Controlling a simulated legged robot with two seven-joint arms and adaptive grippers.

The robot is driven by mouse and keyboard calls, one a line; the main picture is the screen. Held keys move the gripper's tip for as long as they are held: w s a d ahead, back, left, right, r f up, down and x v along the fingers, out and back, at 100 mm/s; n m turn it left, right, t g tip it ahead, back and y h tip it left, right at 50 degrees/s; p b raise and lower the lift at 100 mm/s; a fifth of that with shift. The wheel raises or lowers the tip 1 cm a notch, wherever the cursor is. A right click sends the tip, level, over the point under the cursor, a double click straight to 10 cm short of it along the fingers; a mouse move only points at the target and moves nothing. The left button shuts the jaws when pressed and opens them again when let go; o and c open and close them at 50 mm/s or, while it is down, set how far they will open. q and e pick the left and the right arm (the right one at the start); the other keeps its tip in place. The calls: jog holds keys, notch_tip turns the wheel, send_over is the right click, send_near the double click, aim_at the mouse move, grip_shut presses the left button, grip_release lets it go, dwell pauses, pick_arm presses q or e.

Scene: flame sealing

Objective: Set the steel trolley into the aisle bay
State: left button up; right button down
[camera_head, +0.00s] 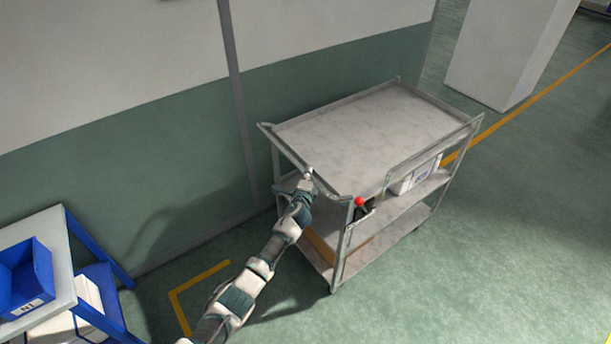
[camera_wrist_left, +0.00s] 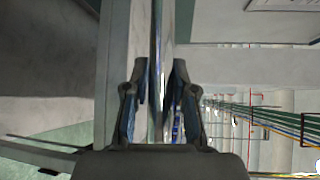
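The steel trolley (camera_head: 375,135) stands on the green floor beside the wall, with three shelves and a handle bar (camera_head: 325,185) at its near-left end. My left gripper (camera_head: 308,178) is at this handle. In the left wrist view the bar (camera_wrist_left: 158,70) runs between my two fingers (camera_wrist_left: 158,95), which close in on both sides of it. A yellow floor corner marking (camera_head: 175,293) shows left of the trolley, and a yellow line (camera_head: 545,90) runs at its far right. I cannot tell which marks bound the aisle bay. My right gripper is out of view.
A red knob (camera_head: 359,201) sits near the handle's right end. White boxes (camera_head: 417,177) lie on the middle shelf. A blue-legged table (camera_head: 65,290) with a blue bin (camera_head: 25,278) stands at lower left. A white block (camera_head: 505,50) stands behind. The floor at right is clear.

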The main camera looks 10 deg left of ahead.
pick_arm(q)
jog(key=o, duration=0.3)
jog(key=shift+d+f, duration=0.3)
jog(key=shift+f, duration=0.1)
jog(key=shift+o, duration=0.2)
jog(key=shift+w+d+r, duration=0.1)
jog(key=shift+w, duration=0.05)
jog(key=shift+r, duration=0.2)
jog(key=s+d+r, duration=0.1)
jog(key=s, duration=1)
jog(key=shift+s+d+r, duration=0.15)
jog(key=shift+s+d, duration=0.05)
jog(key=shift+s, duration=0.15)
jog(key=shift+a, duration=0.2)
